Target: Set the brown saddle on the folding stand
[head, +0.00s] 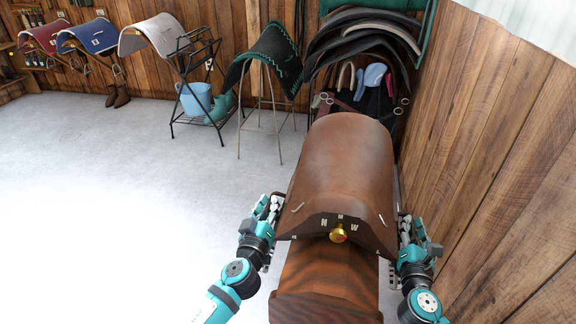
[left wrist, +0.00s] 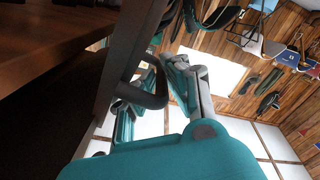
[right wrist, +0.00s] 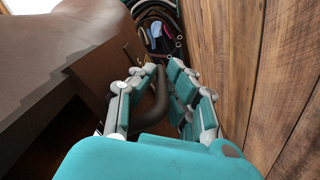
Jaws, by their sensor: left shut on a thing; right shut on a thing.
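The brown saddle (head: 345,155) lies over a wooden block-like support (head: 325,275) in the near right of the head view. My left gripper (head: 268,212) is at its left lower edge, and my right gripper (head: 408,235) is at its right lower edge. In the left wrist view my left fingers (left wrist: 165,80) are closed around a dark loop at the saddle's side. In the right wrist view my right fingers (right wrist: 160,90) are closed around a similar dark loop. A black folding stand (head: 187,65) stands at the back, its top bare.
A light saddle (head: 152,35) is left of the folding stand. A thin-legged rack holds a dark green-edged pad (head: 265,60). A plank wall (head: 490,130) is close on the right. Floor at left is clear.

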